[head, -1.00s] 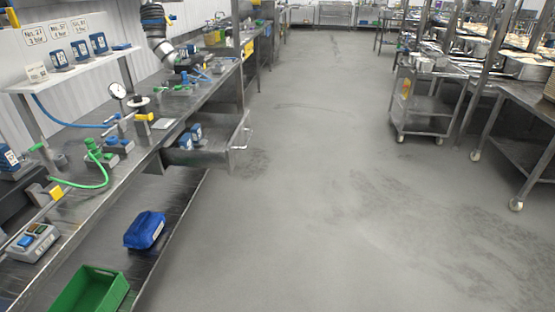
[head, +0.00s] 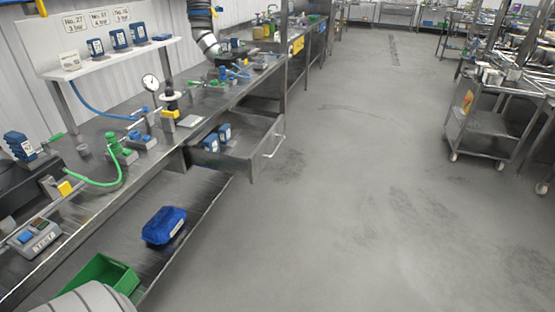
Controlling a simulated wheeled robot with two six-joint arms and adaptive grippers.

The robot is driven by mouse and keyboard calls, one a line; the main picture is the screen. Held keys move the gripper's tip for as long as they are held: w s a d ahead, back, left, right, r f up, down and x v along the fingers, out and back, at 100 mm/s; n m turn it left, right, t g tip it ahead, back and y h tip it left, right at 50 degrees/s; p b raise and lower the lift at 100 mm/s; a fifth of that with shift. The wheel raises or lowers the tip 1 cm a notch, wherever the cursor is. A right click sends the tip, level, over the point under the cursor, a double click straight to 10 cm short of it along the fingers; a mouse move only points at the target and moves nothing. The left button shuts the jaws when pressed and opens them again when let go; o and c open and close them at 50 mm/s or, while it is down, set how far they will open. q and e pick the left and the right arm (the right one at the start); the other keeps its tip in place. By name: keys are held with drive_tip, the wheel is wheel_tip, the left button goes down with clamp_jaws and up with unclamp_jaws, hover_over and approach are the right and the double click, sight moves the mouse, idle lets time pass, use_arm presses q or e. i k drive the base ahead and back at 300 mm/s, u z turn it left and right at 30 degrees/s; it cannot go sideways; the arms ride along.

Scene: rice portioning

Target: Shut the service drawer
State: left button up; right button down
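The service drawer (head: 240,159) is a grey metal drawer pulled out from under the left workbench, over the open floor. Its bar handle (head: 274,145) is on the front panel, facing right. Blue items (head: 218,139) with white labels lie inside it near the bench side. Neither of my grippers shows in the head view. A grey rounded part at the bottom left edge appears to be part of my own body.
The workbench (head: 50,262) carries gauges, hoses and a scale. A metal cart (head: 489,125) stands at the right. The floor (head: 350,210) between is clear.

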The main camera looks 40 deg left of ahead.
sight(258, 138)
drive_tip(key=i, duration=1.4)
drive_tip(key=u, duration=2.2)
